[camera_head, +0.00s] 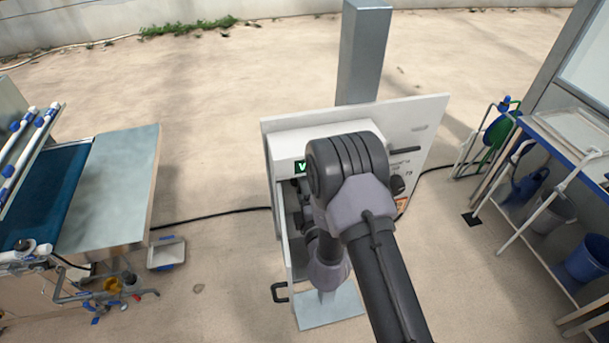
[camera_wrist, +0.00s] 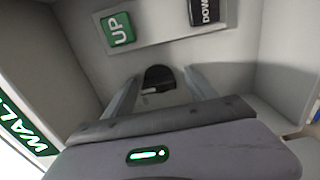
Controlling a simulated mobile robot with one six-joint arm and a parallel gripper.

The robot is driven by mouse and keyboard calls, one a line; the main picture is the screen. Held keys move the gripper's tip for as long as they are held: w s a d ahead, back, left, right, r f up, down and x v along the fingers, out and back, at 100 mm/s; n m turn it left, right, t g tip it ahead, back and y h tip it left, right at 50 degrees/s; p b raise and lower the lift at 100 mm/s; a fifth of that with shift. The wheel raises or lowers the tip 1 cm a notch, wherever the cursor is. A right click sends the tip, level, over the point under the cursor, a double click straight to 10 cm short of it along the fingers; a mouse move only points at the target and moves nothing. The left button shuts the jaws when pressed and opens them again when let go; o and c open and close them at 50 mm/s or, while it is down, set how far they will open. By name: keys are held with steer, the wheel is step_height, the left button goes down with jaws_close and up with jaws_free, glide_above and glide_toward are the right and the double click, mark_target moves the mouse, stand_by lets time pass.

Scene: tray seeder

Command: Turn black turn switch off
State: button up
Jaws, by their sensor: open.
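A black rounded part (camera_wrist: 160,77), which looks like the black turn switch, sits on a pale panel in the wrist view. A small light mark shows at its lower left; its turn position is hard to tell. My gripper (camera_wrist: 163,75) is open, with one finger on each side of this part. I cannot tell whether the fingers touch it. In the head view my arm hides the gripper and most of the front of the white control box (camera_head: 285,145).
A pale side wall (camera_wrist: 283,50) stands close on the right. A steel post (camera_head: 364,50) rises behind the box. A bench (camera_head: 110,190) stands left, shelves right.

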steer(key=shift+s+r, duration=0.1)
steer(key=shift+s, duration=0.05)
steer(key=shift+c, duration=0.3)
steer(key=shift+a, duration=0.1)
steer(key=c, duration=1.3)
steer(key=shift+r+n+b, duration=0.15)
steer(key=shift+n+b, duration=1.8)
steer(key=shift+n, duration=3.95)
